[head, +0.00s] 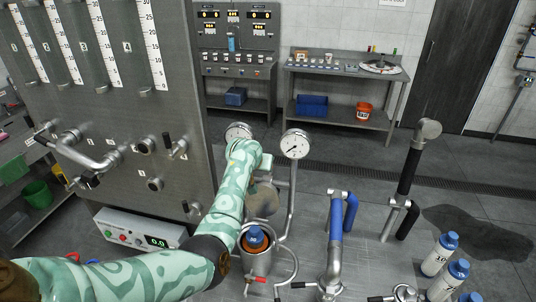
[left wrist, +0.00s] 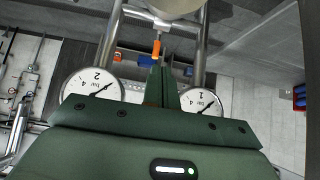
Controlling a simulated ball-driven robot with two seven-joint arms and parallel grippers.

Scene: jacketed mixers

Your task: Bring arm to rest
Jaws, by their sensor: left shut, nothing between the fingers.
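My left arm (head: 225,205), in a mint-green patterned sleeve, comes in from the lower left and reaches up towards two round pressure gauges. Its green gripper (head: 266,165) is at the arm's far end, and its fingers are hard to make out there. In the left wrist view the left gripper (left wrist: 160,75) is shut and empty, its narrow fingers together. The left gauge (left wrist: 92,88) and the right gauge (left wrist: 201,103) show on either side of the fingers in that view. My right gripper is in neither view.
A grey panel (head: 130,100) with flow tubes and valves stands left of the arm. The right-hand gauge (head: 295,144) stands on a pipe close by. Pipes with blue handles (head: 350,212) and several white bottles (head: 440,254) are at right.

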